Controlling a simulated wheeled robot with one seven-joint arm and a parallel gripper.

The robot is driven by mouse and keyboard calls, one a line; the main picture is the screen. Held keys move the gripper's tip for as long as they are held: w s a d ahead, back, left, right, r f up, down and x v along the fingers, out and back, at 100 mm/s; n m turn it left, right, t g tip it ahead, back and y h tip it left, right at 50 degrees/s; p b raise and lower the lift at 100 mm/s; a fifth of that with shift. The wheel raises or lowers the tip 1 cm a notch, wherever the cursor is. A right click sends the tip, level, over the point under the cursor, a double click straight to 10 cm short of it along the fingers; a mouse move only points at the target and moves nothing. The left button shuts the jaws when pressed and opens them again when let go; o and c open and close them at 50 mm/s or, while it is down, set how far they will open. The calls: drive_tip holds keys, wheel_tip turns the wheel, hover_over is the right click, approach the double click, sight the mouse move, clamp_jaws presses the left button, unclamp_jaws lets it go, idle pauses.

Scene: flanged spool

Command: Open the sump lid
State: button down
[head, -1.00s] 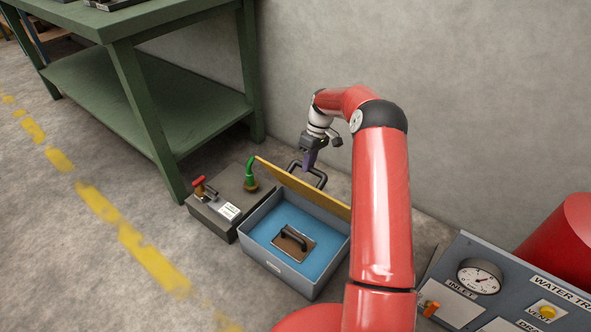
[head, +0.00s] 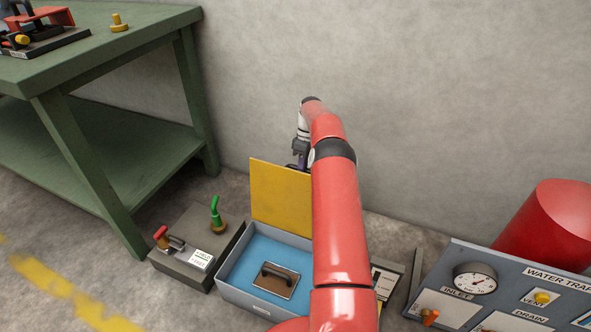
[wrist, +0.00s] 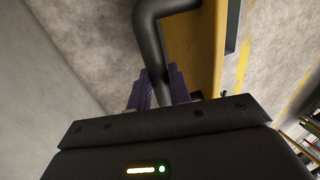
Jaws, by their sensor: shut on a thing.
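The yellow sump lid (head: 281,192) stands raised, close to upright, along the back edge of the grey sump box (head: 262,303). The box is open and shows blue inside, with a brown plate with a dark handle (head: 277,281) in it. In the wrist view the lid's yellow edge (wrist: 190,55) runs beside a dark bent bar handle (wrist: 150,40). My gripper (wrist: 157,90) has its purple fingers shut on this handle. In the head view my gripper (head: 300,158) is behind the lid's top, mostly hidden by the lid and my arm.
A grey block (head: 190,262) with a red-handled clamp and a green bent piece (head: 216,213) stands left of the box. A green workbench (head: 120,140) is at the left. A panel with a gauge (head: 475,278) and a red tank (head: 550,225) are at the right. The wall is behind.

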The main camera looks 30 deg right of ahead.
drive_tip(key=shift+w+d+f, duration=0.15)
drive_tip(key=shift+d+f, duration=0.2)
drive_tip(key=shift+f, duration=0.25)
drive_tip(key=c, duration=1.6)
unclamp_jaws()
drive_tip(key=shift+o, duration=1.5)
drive_tip(key=shift+w+r, duration=0.1)
drive_tip(key=shift+r, duration=0.05)
drive_tip(key=shift+r, duration=0.1)
